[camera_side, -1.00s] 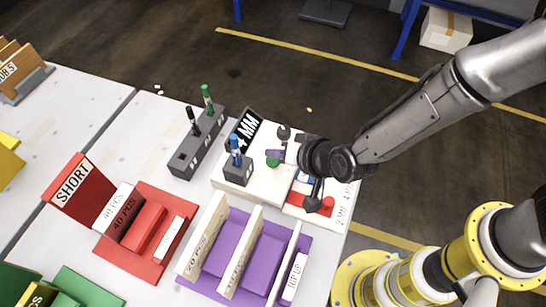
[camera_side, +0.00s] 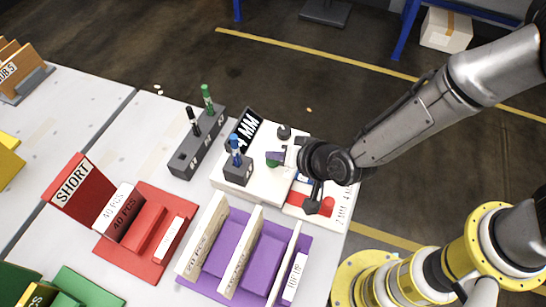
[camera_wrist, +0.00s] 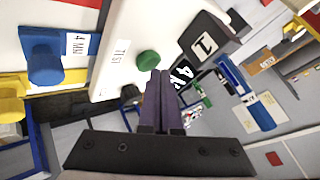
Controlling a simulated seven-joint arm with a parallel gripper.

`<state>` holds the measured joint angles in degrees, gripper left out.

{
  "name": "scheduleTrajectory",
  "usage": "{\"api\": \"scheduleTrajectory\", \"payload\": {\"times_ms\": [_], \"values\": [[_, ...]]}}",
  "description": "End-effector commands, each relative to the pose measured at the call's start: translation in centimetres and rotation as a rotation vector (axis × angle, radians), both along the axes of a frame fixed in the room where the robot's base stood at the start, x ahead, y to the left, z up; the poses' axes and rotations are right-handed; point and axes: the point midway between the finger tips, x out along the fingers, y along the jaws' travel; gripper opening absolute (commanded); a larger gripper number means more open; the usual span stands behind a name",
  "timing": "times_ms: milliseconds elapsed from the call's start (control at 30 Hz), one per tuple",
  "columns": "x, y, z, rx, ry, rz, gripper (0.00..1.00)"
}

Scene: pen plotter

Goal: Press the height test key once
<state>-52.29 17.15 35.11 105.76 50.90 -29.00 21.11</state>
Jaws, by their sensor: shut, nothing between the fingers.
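The height test key is a round green button (camera_wrist: 148,60) on a white panel, beside a label that seems to read TEST. In the side view the green key (camera_side: 271,163) is partly hidden by my fingers. My gripper (camera_wrist: 159,76) has its purple fingers shut together with nothing between them. In the wrist view its tips lie just beside the green key. In the side view my gripper (camera_side: 276,155) is right over the key; I cannot tell whether it touches. A black sign (camera_side: 245,131) reading 4 MM stands behind.
A dark block (camera_side: 238,172) holding a blue pen stands left of the key. A blue key (camera_wrist: 45,62) with a 4 MM label and a yellow key (camera_wrist: 10,104) sit nearby. A purple tray (camera_side: 240,250) and a red tray (camera_side: 150,255) lie in front.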

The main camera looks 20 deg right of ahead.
Motion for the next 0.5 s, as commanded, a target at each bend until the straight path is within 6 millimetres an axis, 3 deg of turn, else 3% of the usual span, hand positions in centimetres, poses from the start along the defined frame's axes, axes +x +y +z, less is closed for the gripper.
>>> {"api": "scheduleTrajectory", "payload": {"times_ms": [500], "values": [[0.0, -0.01, -0.52, -0.001, 0.0, -0.001, 0.0]]}}
